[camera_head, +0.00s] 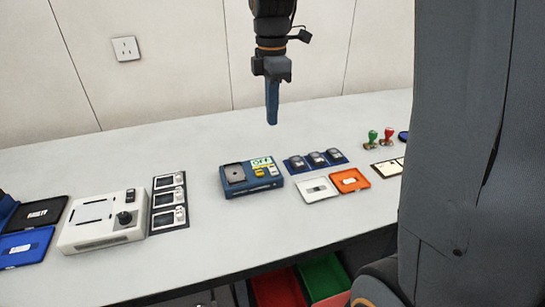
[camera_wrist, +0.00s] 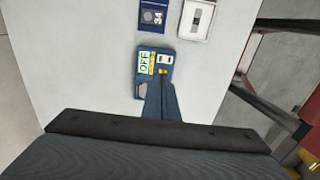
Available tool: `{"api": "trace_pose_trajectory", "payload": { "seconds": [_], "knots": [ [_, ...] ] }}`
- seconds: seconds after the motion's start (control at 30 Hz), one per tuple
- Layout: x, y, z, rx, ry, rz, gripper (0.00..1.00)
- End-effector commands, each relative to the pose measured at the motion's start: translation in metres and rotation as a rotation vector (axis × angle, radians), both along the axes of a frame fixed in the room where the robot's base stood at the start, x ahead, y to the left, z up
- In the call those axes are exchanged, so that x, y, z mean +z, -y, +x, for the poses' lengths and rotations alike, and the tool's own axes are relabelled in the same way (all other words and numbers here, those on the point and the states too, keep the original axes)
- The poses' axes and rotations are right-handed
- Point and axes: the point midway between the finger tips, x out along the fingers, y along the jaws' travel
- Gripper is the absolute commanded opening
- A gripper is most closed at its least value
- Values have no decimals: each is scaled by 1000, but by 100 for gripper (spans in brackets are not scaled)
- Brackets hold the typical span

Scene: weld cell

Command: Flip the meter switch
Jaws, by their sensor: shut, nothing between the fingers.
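The meter (camera_head: 236,185) is a blue box on the white table, with a grey square plate on its left part. Its small display (camera_head: 262,162) reads OFF. Yellow and pale controls (camera_head: 265,172) sit below the display; which one is the switch I cannot tell. In the wrist view the meter (camera_wrist: 139,77) shows its OFF display (camera_wrist: 146,62) and a pale control (camera_wrist: 165,58). My gripper (camera_head: 272,122) is shut and empty, pointing down above and behind the meter, apart from it. In the wrist view my fingers (camera_wrist: 160,92) hide part of the meter.
A white device with a black knob (camera_head: 95,232) and blue trays (camera_head: 22,248) stand left. Dark modules (camera_head: 315,159), a white tray (camera_head: 316,189) and an orange tray (camera_head: 349,180) lie right of the meter. Green and red stamps (camera_head: 372,138) stand farther right. Table behind the meter is clear.

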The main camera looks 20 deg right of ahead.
Motion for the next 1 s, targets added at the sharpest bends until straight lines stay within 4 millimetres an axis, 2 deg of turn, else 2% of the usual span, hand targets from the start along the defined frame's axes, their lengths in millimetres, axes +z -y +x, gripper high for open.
{"api": "trace_pose_trajectory", "payload": {
  "seconds": [0.23, 0.7, 1.0],
  "knots": [
    [-18, 0, -1, -1, -4, 0, 0],
    [-107, 0, -2, -2, -4, 0, 0],
    [-137, 0, -1, -2, -2, 0, 0]
  ]
}}
